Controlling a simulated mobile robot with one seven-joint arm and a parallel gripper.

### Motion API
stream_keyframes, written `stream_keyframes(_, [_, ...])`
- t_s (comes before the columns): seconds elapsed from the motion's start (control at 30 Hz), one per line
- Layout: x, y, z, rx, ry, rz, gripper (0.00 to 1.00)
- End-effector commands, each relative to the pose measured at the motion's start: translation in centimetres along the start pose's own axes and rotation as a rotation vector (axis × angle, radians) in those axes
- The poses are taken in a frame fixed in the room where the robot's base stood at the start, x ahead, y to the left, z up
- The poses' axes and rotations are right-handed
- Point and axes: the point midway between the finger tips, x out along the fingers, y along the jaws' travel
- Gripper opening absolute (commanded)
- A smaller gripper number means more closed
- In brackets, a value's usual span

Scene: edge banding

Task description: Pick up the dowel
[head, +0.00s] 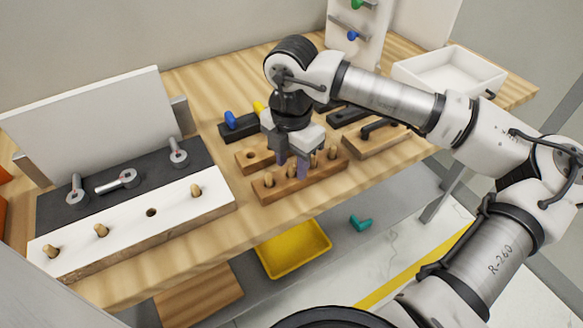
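A wooden block (300,187) near the table's front edge holds several upright dowels. One dowel (268,180) stands at its left end, and another dowel (333,153) stands to the right. My gripper (292,172) points down over the middle of this block. Its two fingertips are apart, low among the dowels, with a gap wider than a dowel. Whether a dowel stands between the fingers is hard to tell. A white panel (125,225) at the left holds upright dowels, such as this left one (51,251), and has one empty hole (151,212).
Behind the panel is a dark strip with several metal clamps (118,182). A blue-handled tool (231,119) lies behind my gripper. A wooden block with a dark tool (378,132) is to the right. A white tray (450,75) is at back right. A yellow tray (292,248) sits below.

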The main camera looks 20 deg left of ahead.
Motion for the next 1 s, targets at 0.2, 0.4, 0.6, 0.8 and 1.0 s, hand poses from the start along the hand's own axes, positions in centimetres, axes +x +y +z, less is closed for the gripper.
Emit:
stream_keyframes(0.2, [0.05,0.01,0.01,0.0,-0.001,0.0,0.35])
stream_keyframes(0.4, [0.03,0.01,0.01,0.0,0.0,0.0,0.09])
stream_keyframes(0.6, [0.02,0.01,0.01,0.0,0.0,0.0,0.0])
stream_keyframes(0.8, [0.01,0.01,0.01,0.0,0.0,0.0,0.0])
stream_keyframes(1.0, [-0.7,0.03,0.07,0.001,-0.002,0.001,0.0])
